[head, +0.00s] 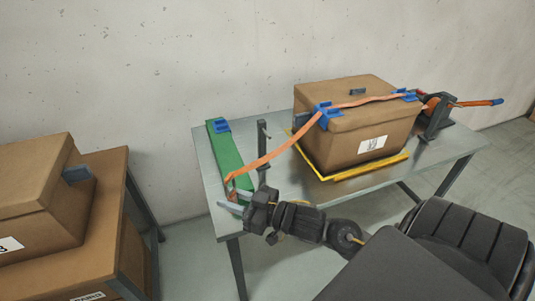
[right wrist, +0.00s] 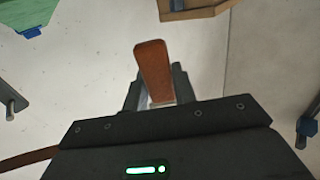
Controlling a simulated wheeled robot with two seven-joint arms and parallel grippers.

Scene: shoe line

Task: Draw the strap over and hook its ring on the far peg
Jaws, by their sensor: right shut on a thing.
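The orange strap (head: 262,159) runs from a dark ratchet-like device (head: 437,112) across the top of a closed carton (head: 345,150), over blue corner pieces (head: 327,117), and slopes down left. My right gripper (head: 231,197) is shut on the strap's end at the table's front left. In the right wrist view an orange-brown end piece (right wrist: 152,68) sticks up between the fingers. I cannot make out the ring. A dark upright post (head: 263,146), perhaps the peg, stands behind my gripper, apart from it. My left gripper is not in view.
A green block (head: 227,155) with a blue piece (head: 221,126) lies along the table's left side. A yellow border (head: 350,174) surrounds the carton's base. More cartons (head: 45,185) stand at far left. The grey tabletop (head: 283,187) is bare between post and carton.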

